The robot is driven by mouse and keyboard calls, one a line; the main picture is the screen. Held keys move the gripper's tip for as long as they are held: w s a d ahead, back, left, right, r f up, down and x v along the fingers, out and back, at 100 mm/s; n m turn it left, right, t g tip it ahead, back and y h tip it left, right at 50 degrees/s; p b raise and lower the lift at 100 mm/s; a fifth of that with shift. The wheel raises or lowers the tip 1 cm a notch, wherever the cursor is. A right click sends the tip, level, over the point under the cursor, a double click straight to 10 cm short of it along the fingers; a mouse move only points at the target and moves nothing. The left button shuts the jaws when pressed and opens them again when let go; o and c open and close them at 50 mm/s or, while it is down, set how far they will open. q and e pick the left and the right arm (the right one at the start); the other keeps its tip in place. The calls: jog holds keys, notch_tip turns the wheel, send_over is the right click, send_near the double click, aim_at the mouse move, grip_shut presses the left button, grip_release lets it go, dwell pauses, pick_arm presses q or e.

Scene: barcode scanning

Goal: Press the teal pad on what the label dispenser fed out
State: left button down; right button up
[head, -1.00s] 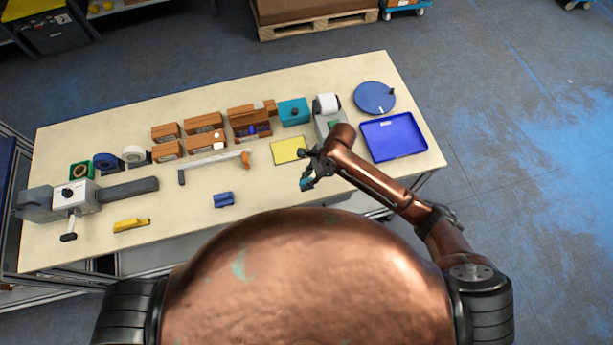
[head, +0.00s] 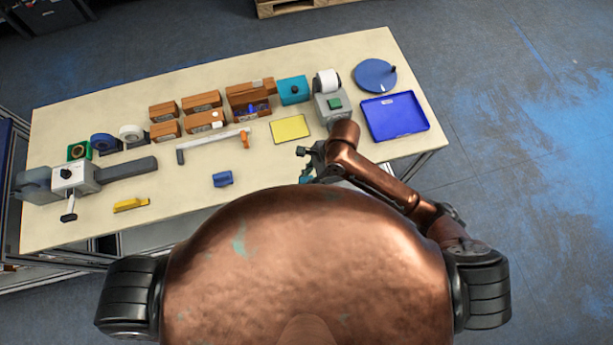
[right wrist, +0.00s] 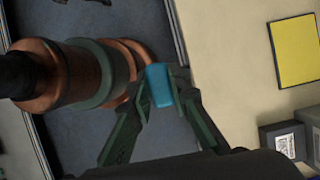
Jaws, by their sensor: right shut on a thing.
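My right gripper (right wrist: 160,88) is shut on the teal pad (right wrist: 159,84), a small block between its fingertips in the right wrist view. In the head view this gripper (head: 308,164) is near the table's front edge, and the pad is hard to make out. The label dispenser (head: 331,106), grey with a white roll and green button, stands farther back, apart from the gripper. In the right wrist view, a grey body at the lower right, probably the dispenser, bears a white printed label (right wrist: 286,145). My left gripper is not in view.
A yellow mat (head: 290,129) lies left of the dispenser, a blue tray (head: 395,116) right of it. A blue turntable (head: 375,75), teal box (head: 293,90) and brown boxes (head: 203,102) stand behind.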

grip_shut()
jog(key=shift+w+d+f, duration=0.1)
jog(key=shift+w, duration=0.15)
jog(key=w+d+f, duration=0.1)
jog(key=w+d, duration=0.6)
jog(key=w, duration=0.6)
jog(key=w+d+f, duration=0.2)
jog(key=w+d, duration=0.5)
jog(key=w, duration=0.6)
jog(key=shift+s+a+f, duration=0.1)
jog(key=shift+s+f, duration=0.05)
jog(key=shift+f, duration=1.1)
jog(key=shift+s+a+f, duration=0.1)
jog(key=shift+f, duration=1.15)
jog(key=shift+f, duration=0.6)
jog(key=shift+s, duration=0.1)
